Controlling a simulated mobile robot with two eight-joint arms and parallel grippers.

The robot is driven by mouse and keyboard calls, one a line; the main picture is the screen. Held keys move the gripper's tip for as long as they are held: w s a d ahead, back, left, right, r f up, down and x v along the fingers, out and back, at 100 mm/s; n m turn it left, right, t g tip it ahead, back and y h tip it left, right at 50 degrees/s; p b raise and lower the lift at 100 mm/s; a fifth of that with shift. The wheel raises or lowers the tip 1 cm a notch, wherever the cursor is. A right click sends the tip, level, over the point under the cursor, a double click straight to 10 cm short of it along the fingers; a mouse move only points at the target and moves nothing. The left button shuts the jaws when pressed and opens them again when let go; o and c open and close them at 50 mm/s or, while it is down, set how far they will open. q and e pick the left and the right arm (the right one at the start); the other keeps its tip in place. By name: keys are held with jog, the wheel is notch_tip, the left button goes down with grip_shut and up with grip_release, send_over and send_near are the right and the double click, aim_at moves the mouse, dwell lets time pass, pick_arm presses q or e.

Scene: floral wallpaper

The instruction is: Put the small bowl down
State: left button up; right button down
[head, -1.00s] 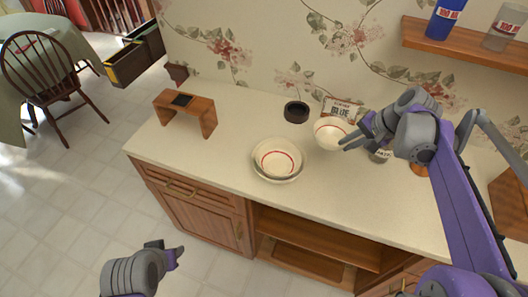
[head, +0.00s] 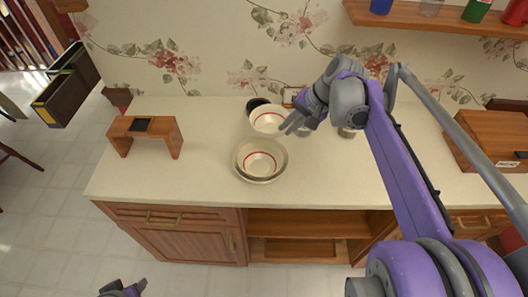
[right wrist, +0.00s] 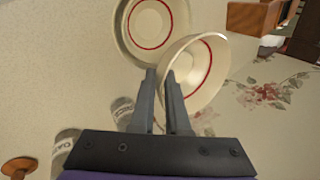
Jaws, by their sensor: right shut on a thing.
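A small cream bowl with a red ring (head: 268,121) is held by its rim in my right gripper (head: 292,125), tilted and above the counter. In the right wrist view, the gripper's fingers (right wrist: 170,95) are on the rim of this small bowl (right wrist: 210,72). A nested pair of bowls, a red-ringed one (head: 260,161) inside a larger one (head: 243,173), stands on the counter just in front of the held bowl; a red-ringed bowl also shows in the right wrist view (right wrist: 150,28). My left gripper (head: 128,289) is mostly cut off at the bottom edge; its jaws are unclear.
The pale counter (head: 205,165) is bare left of the bowls. A small wooden stand (head: 145,133) is at its left end. A dark round item (head: 257,104) sits behind the held bowl, with cans (right wrist: 122,108) nearby. A wooden box (head: 490,140) is at right, under a wall shelf (head: 430,14).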

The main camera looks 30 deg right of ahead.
notch_tip(320, 180, down, 4)
jog(key=shift+d+f, duration=0.1)
jog(key=shift+f, duration=2.25)
jog(key=shift+b, duration=0.3)
jog(key=shift+f, duration=0.2)
jog(key=c, duration=0.9)
grip_release()
jog(key=shift+r, duration=0.1)
jog(key=shift+r, duration=0.3)
jog(key=v, duration=1.1)
jog(key=shift+s+r+p, duration=0.25)
jog(key=shift+r+p, duration=0.05)
jog(key=shift+p, duration=0.05)
